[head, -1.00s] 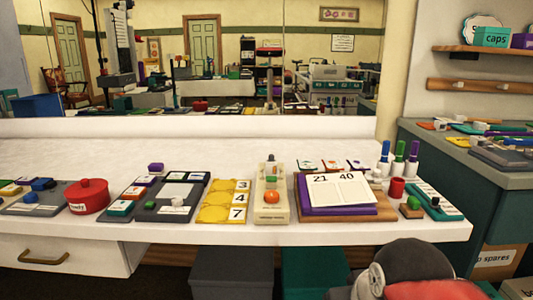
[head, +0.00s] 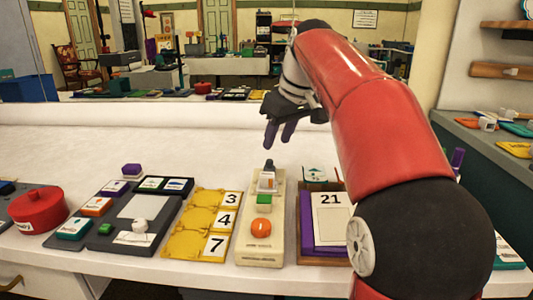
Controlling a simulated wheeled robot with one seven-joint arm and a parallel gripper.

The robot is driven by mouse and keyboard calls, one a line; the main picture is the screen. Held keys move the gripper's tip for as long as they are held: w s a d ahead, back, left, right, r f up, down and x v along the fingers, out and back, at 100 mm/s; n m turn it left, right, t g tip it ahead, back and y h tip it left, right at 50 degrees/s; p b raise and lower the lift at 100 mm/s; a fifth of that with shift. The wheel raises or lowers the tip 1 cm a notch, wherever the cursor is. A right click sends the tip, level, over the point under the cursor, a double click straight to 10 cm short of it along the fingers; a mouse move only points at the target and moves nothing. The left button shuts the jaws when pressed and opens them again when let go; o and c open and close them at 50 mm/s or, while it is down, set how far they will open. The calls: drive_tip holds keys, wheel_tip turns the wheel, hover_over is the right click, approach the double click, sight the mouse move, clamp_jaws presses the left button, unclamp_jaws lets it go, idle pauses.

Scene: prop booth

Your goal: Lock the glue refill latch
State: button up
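A long beige board (head: 246,225) lies on the white table, slightly right of centre. It carries an orange round knob (head: 261,228) near its front, a green block (head: 264,203) in its middle and a small labelled piece (head: 267,182) with a dark grey top towards the back. The labels are too small to read, so I cannot tell surely which part is the glue refill latch. My gripper (head: 280,138) hangs above and behind the board's back end, fingers pointing down, apart from it. The two fingers are spread with a visible gap, and nothing shows between them.
Left of the board are a yellow number plate (head: 190,243), a dark tray (head: 165,240) and a red lidded pot (head: 38,210). Close on its right is a card stand showing 21 (head: 331,218), partly hidden by my arm. White table behind the board is clear.

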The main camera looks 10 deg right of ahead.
sight(270, 160)
drive_tip(key=x, duration=0.6)
drive_tip(key=shift+f+b, duration=0.2)
drive_tip(key=shift+b, duration=0.15)
drive_tip(key=shift+c, duration=0.3)
clamp_jaws()
